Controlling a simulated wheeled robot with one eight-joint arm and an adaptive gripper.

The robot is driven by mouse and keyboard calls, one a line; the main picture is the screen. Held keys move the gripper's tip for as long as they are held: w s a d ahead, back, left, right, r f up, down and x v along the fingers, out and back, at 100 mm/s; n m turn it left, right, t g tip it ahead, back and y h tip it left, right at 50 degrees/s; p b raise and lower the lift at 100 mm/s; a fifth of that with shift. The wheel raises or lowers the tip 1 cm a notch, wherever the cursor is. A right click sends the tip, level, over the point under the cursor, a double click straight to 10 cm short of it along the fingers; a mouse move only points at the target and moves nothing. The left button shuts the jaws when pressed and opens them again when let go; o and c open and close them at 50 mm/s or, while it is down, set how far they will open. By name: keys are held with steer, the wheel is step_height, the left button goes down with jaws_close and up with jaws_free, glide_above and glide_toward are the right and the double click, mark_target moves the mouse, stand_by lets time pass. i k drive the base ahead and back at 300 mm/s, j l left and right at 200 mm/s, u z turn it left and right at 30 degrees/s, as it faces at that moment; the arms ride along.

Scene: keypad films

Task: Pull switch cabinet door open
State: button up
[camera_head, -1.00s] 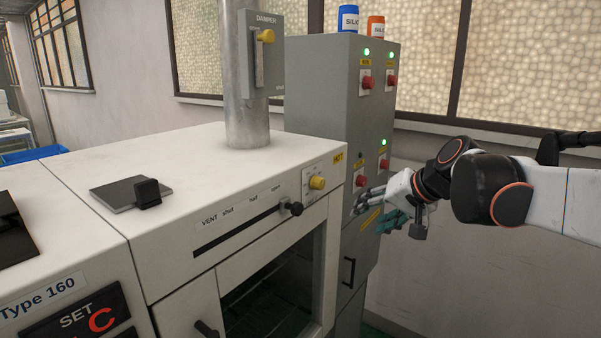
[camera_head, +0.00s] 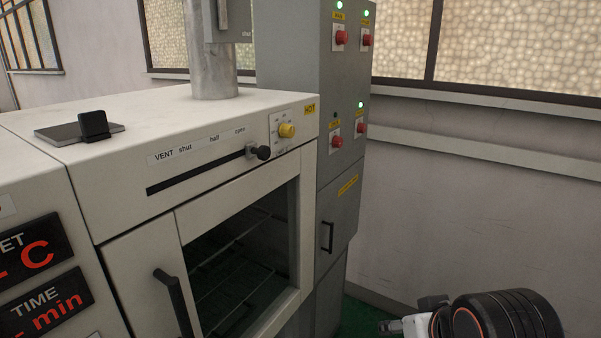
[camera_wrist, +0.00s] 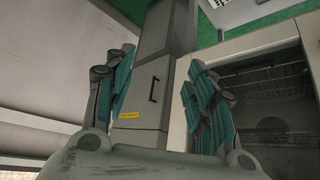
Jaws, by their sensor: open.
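The grey switch cabinet (camera_head: 293,45) stands behind the oven. Its lower door (camera_head: 338,205) looks shut, with a black bar handle (camera_head: 328,237) and a yellow label at its top. The wrist view, turned over with the green floor at the top, also shows the door (camera_wrist: 139,102) and its handle (camera_wrist: 154,89). My gripper (camera_wrist: 160,75) is open and empty, with teal finger pads. In that view the handle lies between the two fingers but beyond them, apart from both. In the head view, only part of my arm shows at the bottom right; the fingers cannot be made out.
A white oven (camera_head: 150,110) with a glass door (camera_head: 245,265), black door handle (camera_head: 174,300) and vent knob (camera_head: 262,153) stands left of the cabinet. Red buttons (camera_head: 337,142) and green lamps are on the cabinet's upper part. Green floor (camera_head: 360,315) and wall (camera_head: 470,210) lie to the right.

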mark_target(337, 204)
steer(key=i+l, duration=0.15)
steer(key=l, duration=0.25)
steer(key=i+l, duration=0.15)
steer(key=l, duration=0.2)
steer(key=i+l, duration=0.1)
steer(key=l, duration=0.3)
steer(key=u, duration=0.05)
